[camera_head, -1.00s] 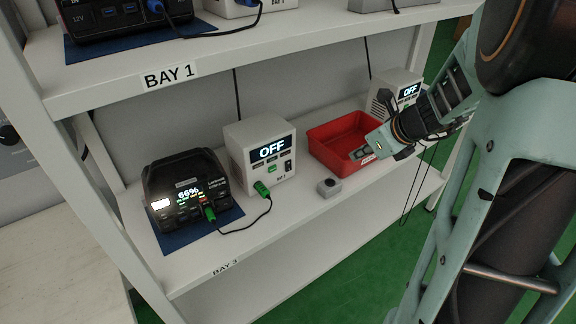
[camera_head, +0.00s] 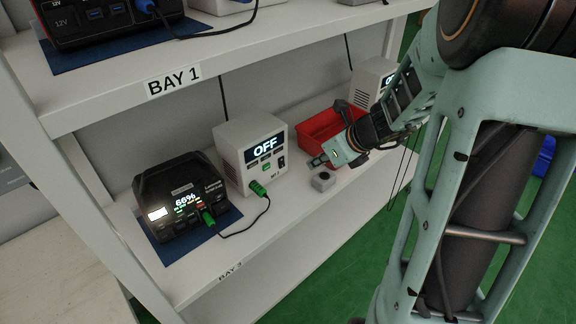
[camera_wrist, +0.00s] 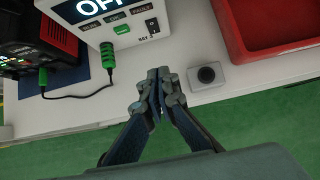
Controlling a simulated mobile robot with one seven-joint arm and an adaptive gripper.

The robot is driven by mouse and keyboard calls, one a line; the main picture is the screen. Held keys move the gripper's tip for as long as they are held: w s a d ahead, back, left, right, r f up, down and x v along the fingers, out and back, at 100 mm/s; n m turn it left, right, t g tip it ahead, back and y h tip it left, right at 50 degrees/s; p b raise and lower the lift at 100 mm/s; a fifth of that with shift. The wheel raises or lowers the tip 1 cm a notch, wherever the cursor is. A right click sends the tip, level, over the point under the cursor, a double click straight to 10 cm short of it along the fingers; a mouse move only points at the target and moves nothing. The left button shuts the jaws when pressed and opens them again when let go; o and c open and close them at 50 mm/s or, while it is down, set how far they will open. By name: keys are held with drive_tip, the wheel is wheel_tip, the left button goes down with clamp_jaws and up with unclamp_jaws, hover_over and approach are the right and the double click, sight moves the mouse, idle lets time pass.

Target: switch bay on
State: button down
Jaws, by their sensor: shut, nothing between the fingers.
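The BAY 3 shelf (camera_head: 250,231) holds a white power unit (camera_head: 238,156) whose screen reads OFF. A black rocker switch (camera_head: 281,162) is at the right of its front; it also shows in the wrist view (camera_wrist: 152,27). A green plug (camera_head: 259,188) sits in its front, with a black cable to a black power station (camera_head: 180,196) reading 66%. A small grey box with a round black button (camera_head: 323,180) stands on the shelf to the right. My gripper (camera_head: 317,162) is shut and empty, just behind the button box in the head view; in the wrist view (camera_wrist: 158,84) it is left of it.
A red bin (camera_head: 318,131) stands behind my gripper. Another white unit (camera_head: 371,80) with a partly hidden screen is further back. The BAY 1 shelf (camera_head: 120,100) is above. Green floor (camera_head: 330,250) lies beyond the front edge.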

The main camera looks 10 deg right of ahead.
sight(282, 162)
drive_tip(key=shift+f, duration=0.15)
drive_tip(key=b+x, duration=0.3)
drive_tip(key=x, duration=0.6)
drive_tip(key=shift+f, duration=0.1)
drive_tip(key=w, duration=0.1)
drive_tip(key=w+a, duration=0.1)
drive_tip(key=w, duration=0.1)
drive_tip(key=shift+a+f, duration=0.3)
drive_tip(key=shift+a, duration=0.1)
drive_tip(key=shift+w+a+f, duration=0.1)
drive_tip(key=shift+w+a, duration=0.15)
drive_tip(key=shift+w, duration=0.25)
drive_tip(key=shift+w+a+f, duration=0.1)
drive_tip(key=shift+w, duration=0.1)
